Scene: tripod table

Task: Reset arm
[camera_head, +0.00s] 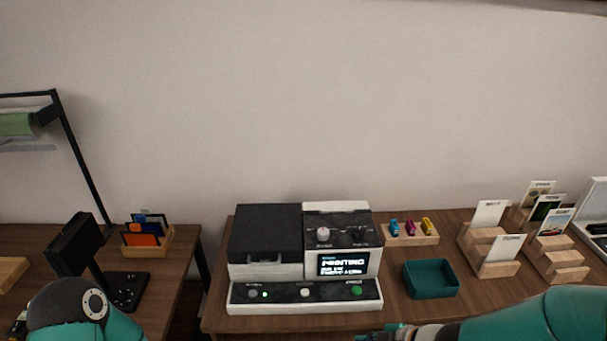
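My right arm comes in from the lower right, in front of the table. Only part of my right gripper (388,333) shows at the bottom edge, and its fingers are too cut off to tell open from shut. My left arm shows only as a teal and dark joint at the lower left. My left gripper is out of the picture. No object is visibly held.
A white and black printer (305,293) with a lit screen stands on the right table (400,300). Beside it are a teal tray (432,294), a wooden holder (412,240) and wooden card racks (498,269). The left table (185,239) carries a black stand (125,284) and a card box (150,249).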

